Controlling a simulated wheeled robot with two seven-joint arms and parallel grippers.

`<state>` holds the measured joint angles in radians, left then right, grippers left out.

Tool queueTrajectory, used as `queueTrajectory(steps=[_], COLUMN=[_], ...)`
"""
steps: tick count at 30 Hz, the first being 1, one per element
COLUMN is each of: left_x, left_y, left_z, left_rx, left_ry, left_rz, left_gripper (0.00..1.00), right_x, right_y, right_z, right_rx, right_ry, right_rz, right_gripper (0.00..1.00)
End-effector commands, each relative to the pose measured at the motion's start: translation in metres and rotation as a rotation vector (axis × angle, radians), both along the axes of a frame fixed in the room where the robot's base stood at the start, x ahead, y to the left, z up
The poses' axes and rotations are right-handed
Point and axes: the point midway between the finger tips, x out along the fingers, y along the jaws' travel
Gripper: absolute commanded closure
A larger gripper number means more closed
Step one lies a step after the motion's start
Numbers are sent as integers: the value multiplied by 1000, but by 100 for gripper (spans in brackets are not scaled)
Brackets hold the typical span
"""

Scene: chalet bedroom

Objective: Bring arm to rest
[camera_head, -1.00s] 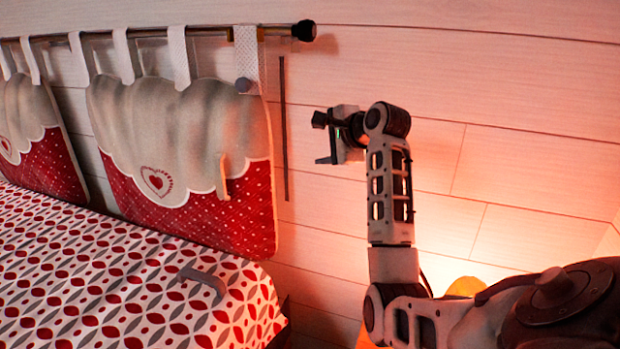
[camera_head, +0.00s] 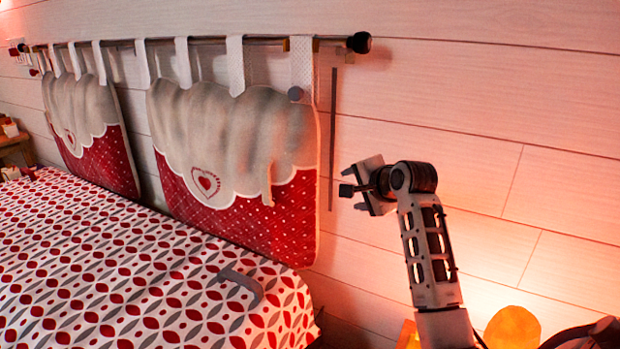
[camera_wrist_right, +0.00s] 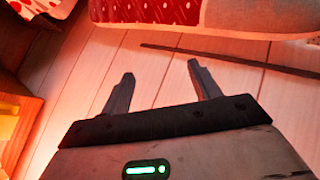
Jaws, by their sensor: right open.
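My right arm comes in from the lower right in the head view. My right gripper (camera_head: 352,189) is open and empty, in front of the pale plank wall (camera_head: 455,165), just right of the hanging headboard cushion (camera_head: 240,145). In the right wrist view its two fingers (camera_wrist_right: 160,70) stand apart with nothing between them. The planks lie behind them, and the cushion's red dotted part (camera_wrist_right: 160,10) shows at the top edge. My left gripper is not in view.
The bed with a red, grey and white patterned cover (camera_head: 120,270) fills the lower left. A grey curved piece (camera_head: 240,284) lies on it. A thin dark strip (camera_head: 333,140) runs down the wall. A glowing orange lamp (camera_head: 512,328) stands at the lower right.

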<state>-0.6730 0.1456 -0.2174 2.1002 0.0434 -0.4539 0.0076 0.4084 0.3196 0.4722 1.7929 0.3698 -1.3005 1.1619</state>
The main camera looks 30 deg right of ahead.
Motion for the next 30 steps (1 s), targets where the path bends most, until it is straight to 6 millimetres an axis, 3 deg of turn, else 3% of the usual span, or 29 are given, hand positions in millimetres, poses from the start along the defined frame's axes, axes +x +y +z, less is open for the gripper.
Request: queueTrajectory(steps=[7, 11, 17, 21, 27, 30], left_x=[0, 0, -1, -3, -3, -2], left_y=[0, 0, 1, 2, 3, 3], left_z=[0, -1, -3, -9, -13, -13], left_rx=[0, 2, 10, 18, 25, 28], left_ry=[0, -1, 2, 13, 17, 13], left_rz=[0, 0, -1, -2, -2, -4], left_gripper=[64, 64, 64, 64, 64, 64], right_x=[0, -5, -37, -76, -150, -186], right_y=[3, 23, 91, 149, 233, 269], right_z=[-6, -40, -132, -187, -241, -254], right_rx=[-17, -146, -510, -729, -968, -1052], right_ry=[9, 60, 162, 189, 151, 109], right_rz=[11, 88, 374, 601, 905, 1021], right_gripper=[38, 38, 38, 38, 38, 38])
